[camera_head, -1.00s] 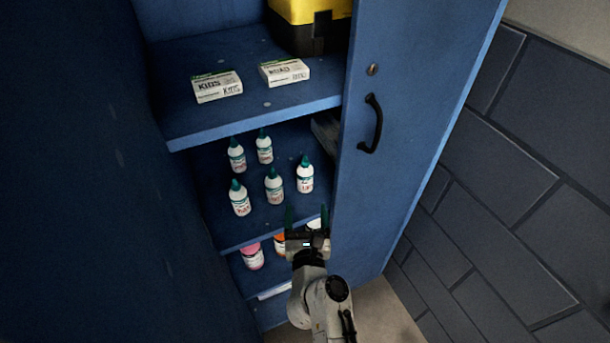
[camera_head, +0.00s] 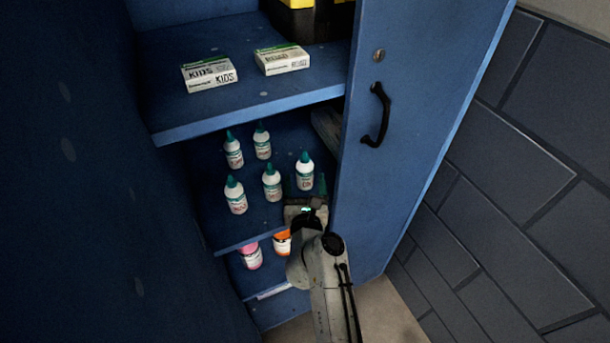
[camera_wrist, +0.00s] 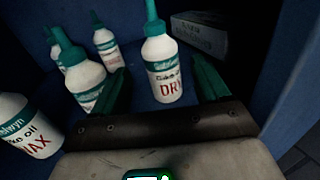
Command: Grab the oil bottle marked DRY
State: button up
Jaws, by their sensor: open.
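The oil bottle marked DRY (camera_wrist: 167,72) is white with a teal band, teal cap and red letters. It stands upright in the wrist view; in the head view it looks to be the rightmost bottle (camera_head: 304,177) on the middle shelf. My gripper (camera_wrist: 160,84) is open, its two dark green fingers on either side of the bottle, with a gap showing at each side. How deep the bottle sits between the fingers is hard to tell. In the head view my gripper (camera_head: 305,190) is just in front of the bottle and hides its foot.
A bottle marked WAX (camera_wrist: 20,125) and several similar bottles stand to the left. A box (camera_wrist: 200,32) lies behind at right. The blue cabinet door (camera_head: 420,130) is close on the right. The upper shelf (camera_head: 250,105) holds KIDS (camera_head: 209,74) and ROAD (camera_head: 282,60) boxes.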

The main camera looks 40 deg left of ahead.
aim_at(305, 175)
jog(key=b+x, duration=0.2)
jog(key=x, duration=0.2)
jog(key=shift+w+r+b, duration=0.1)
jog(key=shift+b, duration=0.2)
jog(key=shift+w+a+r, duration=0.15)
jog(key=shift+w+a, duration=0.15)
jog(key=shift+w, duration=0.05)
jog(key=shift+c, duration=0.2)
jog(key=c, duration=1.1)
